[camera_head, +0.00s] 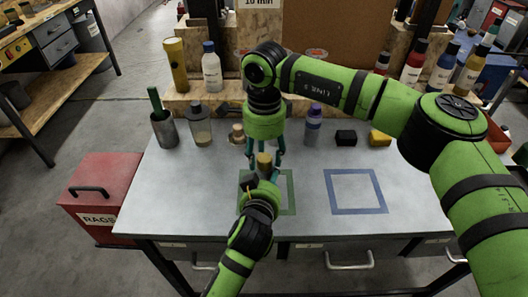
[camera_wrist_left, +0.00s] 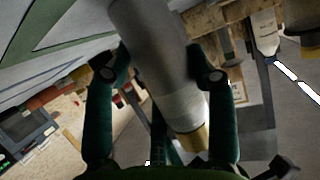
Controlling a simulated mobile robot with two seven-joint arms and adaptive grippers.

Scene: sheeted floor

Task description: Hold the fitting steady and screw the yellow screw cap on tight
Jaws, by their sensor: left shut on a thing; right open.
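The fitting (camera_wrist_left: 150,50) is a grey cylinder in the left wrist view, with my left gripper (camera_wrist_left: 158,75) shut on its sides. A brass-yellow end (camera_wrist_left: 195,140), which looks like the screw cap, sits at one end of it. In the head view the yellow cap (camera_head: 263,159) shows above my left gripper (camera_head: 262,178), over the green square; the grey body is mostly hidden. My right gripper (camera_head: 265,160) points down from above, open, with its fingers on either side of the cap. I cannot tell whether they touch it or how tightly the cap sits.
Behind are a green-handled tool in a cup (camera_head: 164,127), a grey bottle (camera_head: 200,128), a brass-coloured piece (camera_head: 237,135), a purple bottle (camera_head: 313,125), a black block (camera_head: 346,138) and a yellow block (camera_head: 380,138). The blue-outlined square (camera_head: 356,211) is empty.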

